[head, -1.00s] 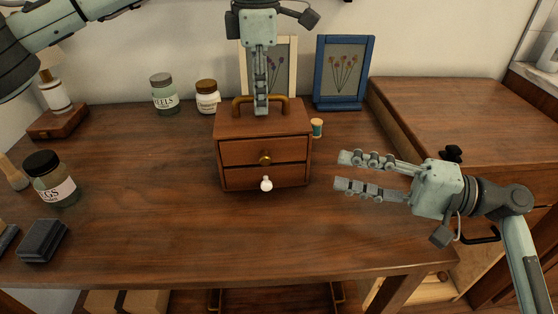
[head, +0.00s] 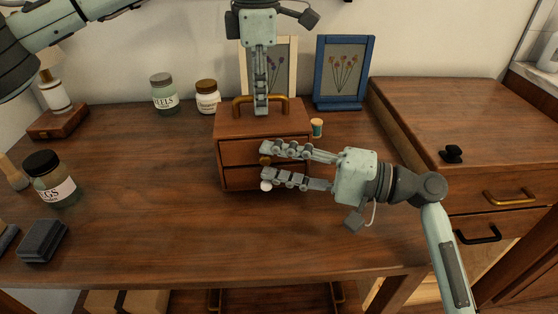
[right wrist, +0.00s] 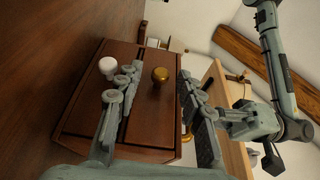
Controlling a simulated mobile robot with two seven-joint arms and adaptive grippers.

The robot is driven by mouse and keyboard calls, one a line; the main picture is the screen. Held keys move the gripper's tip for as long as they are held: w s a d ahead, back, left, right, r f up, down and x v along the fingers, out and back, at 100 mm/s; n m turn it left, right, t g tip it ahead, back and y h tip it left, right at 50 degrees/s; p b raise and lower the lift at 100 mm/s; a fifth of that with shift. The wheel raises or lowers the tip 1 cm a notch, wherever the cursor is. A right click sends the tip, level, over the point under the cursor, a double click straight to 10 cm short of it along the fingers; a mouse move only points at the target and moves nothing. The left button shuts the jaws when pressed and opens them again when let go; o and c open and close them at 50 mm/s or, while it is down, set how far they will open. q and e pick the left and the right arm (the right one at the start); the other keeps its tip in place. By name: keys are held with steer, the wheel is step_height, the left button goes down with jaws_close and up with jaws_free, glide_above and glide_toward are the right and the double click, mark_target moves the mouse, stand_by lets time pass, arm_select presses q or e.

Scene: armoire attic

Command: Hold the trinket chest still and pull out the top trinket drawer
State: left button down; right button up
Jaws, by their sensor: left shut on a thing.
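The trinket chest (head: 240,122) is a small brown wooden box on the desk with two drawers. The top trinket drawer (head: 236,155) looks shut and has a brass knob (head: 265,160); the lower drawer has a white knob (head: 266,186). My left gripper (head: 261,108) points down from above and is shut on the chest's brass top handle (head: 240,104). My right gripper (head: 267,162) is open in front of the drawers, its fingers on either side of the brass knob. The right wrist view shows the brass knob (right wrist: 160,75) between the fingers and the white knob (right wrist: 107,65) outside them.
A teal thread spool (head: 317,127) stands just right of the chest. Two jars (head: 164,96), (head: 208,98) and a blue picture frame (head: 342,75) are behind. A dark-lidded jar (head: 52,180) is at the left. The desk in front of the chest is clear.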

arm_select(q)
steer(key=shift+r, duration=0.1)
arm_select(e)
jaws_close()
steer(key=s, duration=0.8)
steer(key=shift+d, duration=0.2)
arm_select(q)
steer(key=shift+w, duration=0.1)
arm_select(e)
steer(key=shift+s, duration=0.15)
arm_select(q)
steer(key=shift+a, duration=0.1)
arm_select(e)
steer(key=shift+c, duration=0.2)
jaws_free()
steer(key=shift+o, duration=0.2)
